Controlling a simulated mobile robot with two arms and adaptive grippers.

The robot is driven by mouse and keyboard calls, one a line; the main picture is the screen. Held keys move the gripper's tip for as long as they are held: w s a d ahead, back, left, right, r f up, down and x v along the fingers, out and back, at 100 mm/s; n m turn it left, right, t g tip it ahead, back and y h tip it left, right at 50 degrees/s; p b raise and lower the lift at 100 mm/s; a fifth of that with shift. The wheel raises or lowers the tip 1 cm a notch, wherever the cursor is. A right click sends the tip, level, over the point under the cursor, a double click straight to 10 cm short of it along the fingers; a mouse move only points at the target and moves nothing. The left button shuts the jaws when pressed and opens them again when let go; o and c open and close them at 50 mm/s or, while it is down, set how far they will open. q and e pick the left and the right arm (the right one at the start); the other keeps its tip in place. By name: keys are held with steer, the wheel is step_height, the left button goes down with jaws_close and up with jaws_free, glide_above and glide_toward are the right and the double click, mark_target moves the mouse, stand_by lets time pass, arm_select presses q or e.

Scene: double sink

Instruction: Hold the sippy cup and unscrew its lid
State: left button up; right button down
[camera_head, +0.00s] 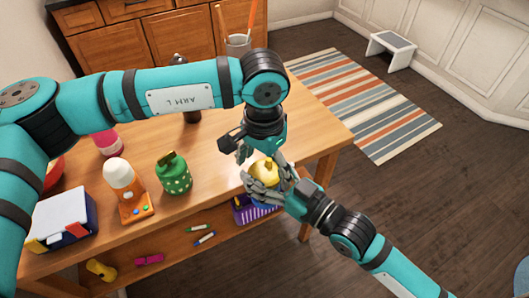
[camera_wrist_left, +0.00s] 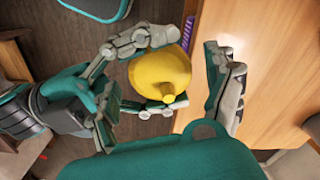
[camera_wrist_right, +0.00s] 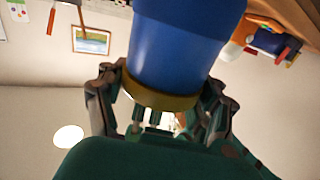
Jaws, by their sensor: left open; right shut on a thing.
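The sippy cup has a blue body (camera_wrist_right: 180,45) and a yellow lid (camera_wrist_left: 160,73) with a short spout.
A purple basket (camera_head: 243,212) sits on the lower shelf. Open floor with a striped rug (camera_head: 365,100) lies to the right.

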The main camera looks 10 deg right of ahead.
arm_select(q)
steer(key=shift+f, duration=1)
steer(key=shift+c, duration=0.2)
steer(key=c, duration=1.2)
steer(key=shift+n, duration=1.8)
steer(key=o, duration=1.3)
steer(key=shift+r, duration=0.1)
